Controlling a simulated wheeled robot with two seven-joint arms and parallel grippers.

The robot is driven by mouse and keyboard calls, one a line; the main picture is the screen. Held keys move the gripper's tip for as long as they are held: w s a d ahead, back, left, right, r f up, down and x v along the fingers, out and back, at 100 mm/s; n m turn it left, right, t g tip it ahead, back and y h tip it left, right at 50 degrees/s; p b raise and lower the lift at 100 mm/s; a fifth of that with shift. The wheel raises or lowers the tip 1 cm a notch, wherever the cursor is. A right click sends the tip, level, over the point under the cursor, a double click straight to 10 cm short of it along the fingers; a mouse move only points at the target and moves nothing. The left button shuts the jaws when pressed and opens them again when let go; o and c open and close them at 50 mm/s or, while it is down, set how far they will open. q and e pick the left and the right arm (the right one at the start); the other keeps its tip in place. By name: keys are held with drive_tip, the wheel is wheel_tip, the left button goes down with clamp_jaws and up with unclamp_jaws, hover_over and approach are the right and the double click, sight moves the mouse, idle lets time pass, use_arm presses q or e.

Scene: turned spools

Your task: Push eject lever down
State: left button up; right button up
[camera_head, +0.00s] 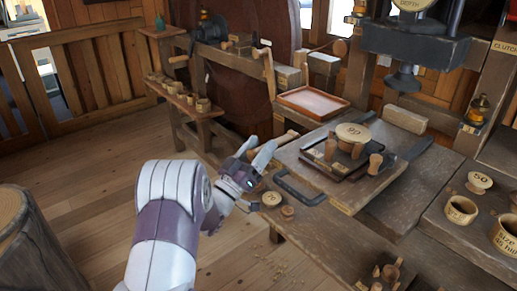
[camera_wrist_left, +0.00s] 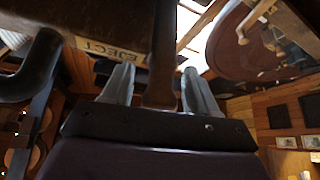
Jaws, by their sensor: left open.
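My left gripper (camera_head: 252,158) reaches in from the left beside the front left edge of the wooden press table. In the left wrist view my left gripper (camera_wrist_left: 159,90) is open, its two grey fingers spread apart. A dark brown wooden bar (camera_wrist_left: 162,55), which looks like the eject lever, appears between the fingers; I cannot tell if they touch it. An EJECT label (camera_wrist_left: 110,51) is on the wooden edge just left of it. In the head view a short wooden bar (camera_head: 286,138) shows just behind the fingertips, partly hidden. My right gripper is not in view.
A dark curved handle (camera_head: 300,192) sticks out at the table's front, close to my left gripper. A tray with a round disc marked 60 (camera_head: 353,132) sits on the table. A press head (camera_head: 412,40) hangs above. Floor (camera_head: 110,150) left of the bench is clear.

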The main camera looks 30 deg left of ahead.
use_arm(q)
drive_tip(key=v, duration=1.2)
drive_tip(key=shift+s+f, duration=0.2)
drive_tip(key=shift+s, duration=0.1)
